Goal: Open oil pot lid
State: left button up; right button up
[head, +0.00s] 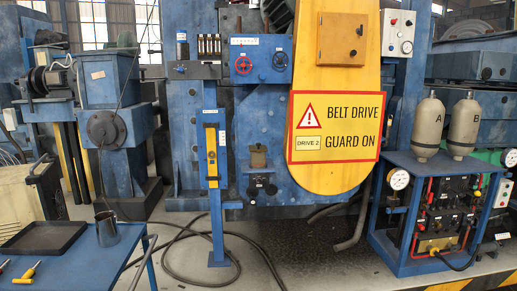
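A small olive-brown pot (258,160), which looks like the oil pot, stands on the front of the blue machine, left of the yellow belt guard. Its narrower top (258,148) looks like a lid and appears to be seated on it. The pot is small in the picture, so details of the lid, such as a hinge or knob, cannot be made out. A dark fitting with a round black knob (271,189) sits just below the pot. Neither of my grippers can be made out in the head view, and nothing is seen touching the pot.
A blue table (80,266) at the front left holds a black tray (43,238), a metal cup (107,229) and yellow-handled tools (29,272). A blue post (217,232) stands left of the pot. Hoses lie on the floor. The yellow guard (335,90) hangs right of the pot.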

aim_at(257, 148)
jog(key=i+l+z, duration=0.2)
jog(key=i, duration=1.35)
jog(key=j, duration=0.1)
